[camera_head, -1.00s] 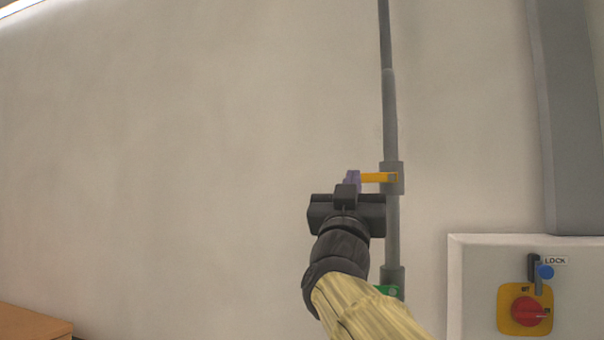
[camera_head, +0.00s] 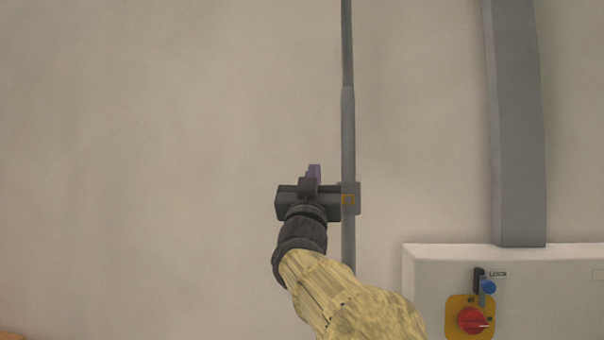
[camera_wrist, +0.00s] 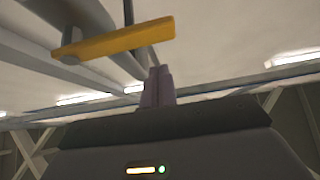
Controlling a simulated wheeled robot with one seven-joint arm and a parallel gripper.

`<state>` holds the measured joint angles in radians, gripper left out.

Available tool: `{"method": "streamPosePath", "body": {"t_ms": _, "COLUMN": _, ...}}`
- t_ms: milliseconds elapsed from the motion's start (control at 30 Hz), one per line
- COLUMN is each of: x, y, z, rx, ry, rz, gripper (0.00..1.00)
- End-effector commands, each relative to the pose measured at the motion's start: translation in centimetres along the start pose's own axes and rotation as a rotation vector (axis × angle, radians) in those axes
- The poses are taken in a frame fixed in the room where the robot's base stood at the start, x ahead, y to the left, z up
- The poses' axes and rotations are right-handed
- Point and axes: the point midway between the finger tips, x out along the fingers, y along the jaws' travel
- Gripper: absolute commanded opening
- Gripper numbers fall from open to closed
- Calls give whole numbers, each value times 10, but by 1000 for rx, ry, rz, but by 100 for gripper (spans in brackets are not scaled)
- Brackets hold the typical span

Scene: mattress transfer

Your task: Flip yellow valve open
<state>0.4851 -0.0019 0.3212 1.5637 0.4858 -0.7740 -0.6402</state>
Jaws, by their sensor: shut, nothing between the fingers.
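The yellow valve handle (camera_wrist: 115,40) shows as a flat bar in the wrist view, joined at its left end to the grey pipe. In the head view only its small square end (camera_head: 348,199) shows on the grey valve body, just right of my gripper (camera_head: 314,172); the rest is hidden there. In the wrist view the fingers (camera_wrist: 158,87) are together, just below the right part of the bar. I cannot tell whether they touch it.
The thin vertical pipe (camera_head: 348,130) runs up the wall. On the right are a wide grey conduit (camera_head: 517,120) and a white box (camera_head: 550,270) with a red rotary switch (camera_head: 472,320). The wall to the left is clear.

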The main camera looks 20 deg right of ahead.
Motion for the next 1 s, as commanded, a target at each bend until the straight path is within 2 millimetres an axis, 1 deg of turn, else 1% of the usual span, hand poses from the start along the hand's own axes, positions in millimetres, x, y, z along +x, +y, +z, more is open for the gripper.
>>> {"method": "streamPosePath", "body": {"t_ms": 33, "x": 8, "y": 0, "z": -2, "rx": -1, "ry": -2, "rz": 0, "gripper": 0}}
{"method": "streamPosePath", "body": {"t_ms": 100, "x": -1, "y": 0, "z": 8, "rx": -2, "ry": -4, "rz": -1, "gripper": 0}}
{"method": "streamPosePath", "body": {"t_ms": 200, "x": -9, "y": 0, "z": 15, "rx": -2, "ry": -3, "rz": -1, "gripper": 0}}
{"method": "streamPosePath", "body": {"t_ms": 433, "x": -20, "y": 0, "z": 29, "rx": 0, "ry": -2, "rz": -1, "gripper": 0}}
{"method": "streamPosePath", "body": {"t_ms": 1000, "x": -23, "y": 1, "z": 33, "rx": -13, "ry": 0, "rz": -7, "gripper": 0}}
